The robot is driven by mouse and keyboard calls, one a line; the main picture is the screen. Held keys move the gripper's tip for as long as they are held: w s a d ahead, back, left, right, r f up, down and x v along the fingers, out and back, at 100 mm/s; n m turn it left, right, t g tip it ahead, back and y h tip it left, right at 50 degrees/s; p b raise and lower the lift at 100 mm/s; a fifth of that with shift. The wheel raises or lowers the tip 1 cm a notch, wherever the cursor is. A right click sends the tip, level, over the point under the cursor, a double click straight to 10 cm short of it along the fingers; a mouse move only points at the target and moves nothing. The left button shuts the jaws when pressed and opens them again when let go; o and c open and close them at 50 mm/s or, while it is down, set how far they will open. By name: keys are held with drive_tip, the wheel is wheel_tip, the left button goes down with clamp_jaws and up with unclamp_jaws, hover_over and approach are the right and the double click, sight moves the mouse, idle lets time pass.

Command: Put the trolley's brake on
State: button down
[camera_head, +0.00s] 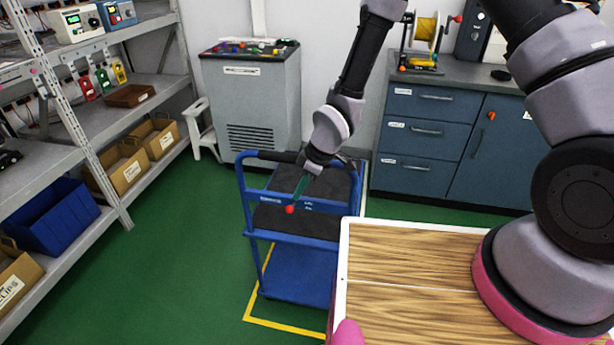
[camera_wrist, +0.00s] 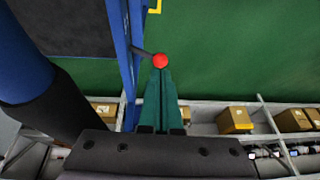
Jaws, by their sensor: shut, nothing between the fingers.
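A short dark lever (camera_wrist: 143,52) with a red ball knob (camera_wrist: 160,60) sticks out from the trolley's blue frame; the knob also shows in the head view (camera_head: 290,209). My gripper (camera_wrist: 163,73) has green fingers that are closed together and empty. In the head view my gripper (camera_head: 298,192) points down at the knob. Its tips are right at the knob; I cannot tell whether they touch it.
Yellow floor tape (camera_head: 275,326) runs around the trolley. A shelf rack (camera_head: 105,190) with bins stands left, a grey cabinet (camera_head: 252,100) behind, and blue drawers (camera_head: 430,140) at the back right. A wood-topped surface (camera_head: 410,265) is at the front right. Green floor is clear left of the trolley.

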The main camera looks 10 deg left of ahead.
sight(291, 209)
drive_tip(key=shift+x, duration=1.85)
drive_tip(key=shift+s+f, duration=0.25)
drive_tip(key=shift+s, duration=0.05)
drive_tip(key=shift+s+f, duration=0.2)
drive_tip(key=shift+s, duration=0.1)
drive_tip(key=f+t, duration=0.1)
drive_tip(key=s+f+t, duration=0.1)
drive_tip(key=f, duration=0.1)
drive_tip(key=s+f+t, duration=0.1)
drive_tip(key=f, duration=0.1)
drive_tip(key=shift+s+a+f+n, duration=0.1)
drive_tip(key=shift+s+f+n, duration=0.05)
drive_tip(key=shift+n, duration=0.15)
drive_tip(key=shift+r, duration=0.8)
